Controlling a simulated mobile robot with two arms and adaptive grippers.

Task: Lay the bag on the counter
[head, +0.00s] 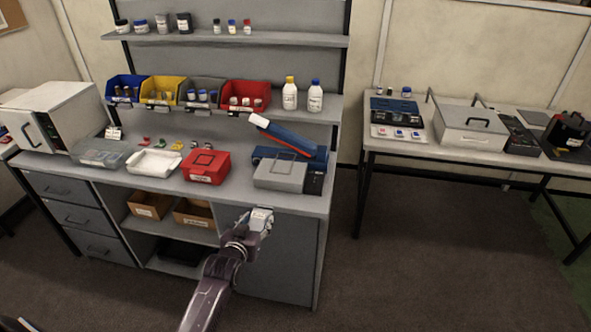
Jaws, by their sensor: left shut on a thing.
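My left gripper (258,224) is in front of the counter's front edge, near the cupboard door below it. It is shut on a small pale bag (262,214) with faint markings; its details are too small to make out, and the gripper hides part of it. The grey counter (225,192) runs behind and above the gripper in the picture. My right gripper is not in view.
On the counter stand a white tray (154,162), a red box (206,167), a grey lidded case (280,175) and a blue device (292,140). Bare counter shows along the front edge. A second table (480,157) at the right holds cases and a black bag (567,135).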

